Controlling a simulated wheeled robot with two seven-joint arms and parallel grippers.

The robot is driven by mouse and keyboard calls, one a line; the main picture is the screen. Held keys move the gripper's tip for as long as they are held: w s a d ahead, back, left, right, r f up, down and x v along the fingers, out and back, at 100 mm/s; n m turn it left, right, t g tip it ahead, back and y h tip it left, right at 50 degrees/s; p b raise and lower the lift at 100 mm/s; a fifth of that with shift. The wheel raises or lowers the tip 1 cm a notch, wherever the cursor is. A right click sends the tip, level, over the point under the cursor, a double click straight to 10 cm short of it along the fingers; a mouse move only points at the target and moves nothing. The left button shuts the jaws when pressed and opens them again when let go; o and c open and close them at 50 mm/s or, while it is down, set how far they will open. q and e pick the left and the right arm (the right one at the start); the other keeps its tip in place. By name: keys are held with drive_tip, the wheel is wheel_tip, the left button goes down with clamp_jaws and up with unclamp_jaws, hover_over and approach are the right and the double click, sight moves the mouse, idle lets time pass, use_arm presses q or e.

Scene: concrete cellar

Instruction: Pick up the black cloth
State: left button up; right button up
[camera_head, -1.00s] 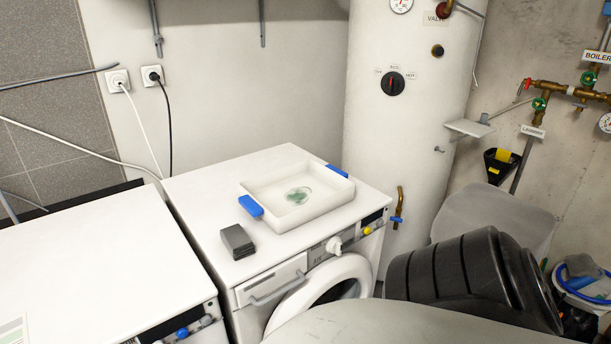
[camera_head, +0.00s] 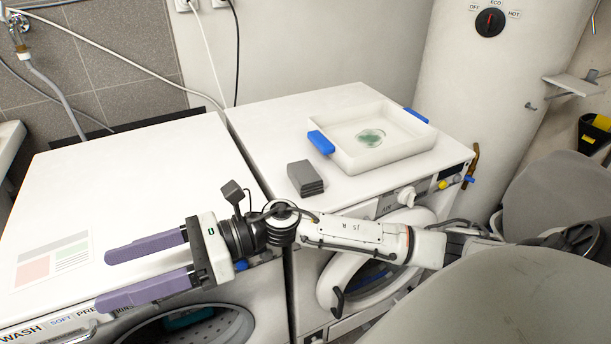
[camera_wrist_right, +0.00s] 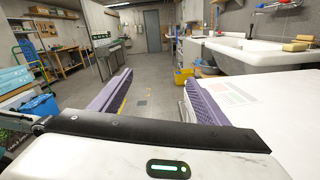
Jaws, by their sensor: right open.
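A folded dark grey to black cloth (camera_head: 304,178) lies in a small flat stack on top of the right-hand washing machine, left of the white tray. My right gripper (camera_head: 122,277) is open and empty. It points left in the head view, in front of and over the near edge of the left machine, well to the left of the cloth. In the right wrist view its two purple fingers (camera_wrist_right: 155,95) are spread with nothing between them. The cloth is not seen in the wrist view. My left gripper is not in view.
The right machine's round door (camera_head: 345,285) stands open below. The left machine's top (camera_head: 130,180) is mostly clear. A white boiler (camera_head: 450,90) stands at the back right.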

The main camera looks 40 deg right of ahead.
drive_tip(key=d+f+n+g+h+b, duration=0.1)
drive_tip(key=d+f+n+g+h, duration=0.3)
drive_tip(key=n, duration=0.6)
drive_tip(key=n+t+h+b, duration=0.2)
drive_tip(key=n+h+b, duration=0.1)
drive_tip(key=n+h, duration=0.7)
hover_over(305, 171)
drive_tip(key=s+a, duration=0.2)
drive_tip(key=a, duration=1.1)
drive_tip(key=shift+a+r+m+h, duration=0.1)
drive_tip(key=shift+r+m+h, duration=0.2)
drive_tip(key=shift+m, duration=0.3)
drive_tip(key=d+r+h, duration=0.1)
drive_tip(key=d, duration=0.3)
drive_tip(key=d+r+h, duration=0.1)
drive_tip(key=d+h, duration=0.1)
drive_tip(key=d, duration=0.2)
drive_tip(key=s+d+r+n+h, duration=0.1)
drive_tip(key=d+r, duration=0.1)
drive_tip(key=d, duration=0.2)
drive_tip(key=shift+d+t+b, duration=0.3)
drive_tip(key=shift+b, duration=0.05)
drive_tip(key=x, duration=0.3)
drive_tip(key=shift+d+f, duration=0.15)
drive_tip(key=shift+f, duration=0.05)
drive_tip(key=shift+a+x, duration=0.15)
drive_tip(key=shift+x, duration=1.4)
drive_tip(key=shift+a+x, duration=0.15)
drive_tip(key=shift+x, duration=1.45)
